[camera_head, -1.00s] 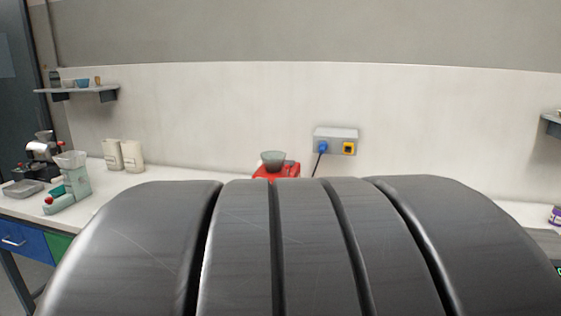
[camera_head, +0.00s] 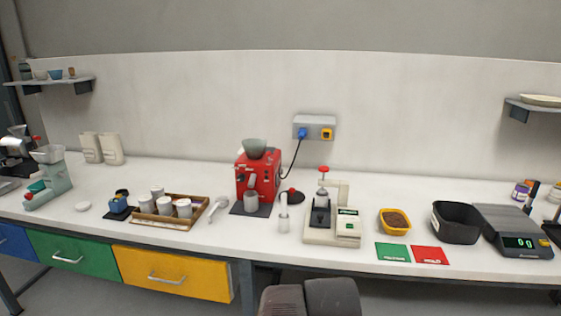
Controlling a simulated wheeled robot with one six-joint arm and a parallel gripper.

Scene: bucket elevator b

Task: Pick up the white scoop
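What looks like the white scoop (camera_head: 217,207) lies on the white bench, just right of a wooden tray and left of the red grinder. It is small in the picture, with a handle slanting to one side. Nothing covers it. Dark grey rounded parts at the bottom edge look like part of my arm, well below and right of the scoop. I cannot make out my gripper's fingers.
The wooden tray (camera_head: 170,222) holds several white cups. The red grinder (camera_head: 258,176) stands right of the scoop, with a slim white container (camera_head: 283,217) beyond. A press-like machine (camera_head: 333,222), a yellow bowl (camera_head: 395,221), a black bin (camera_head: 456,222) and a scale (camera_head: 513,234) stand further right.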

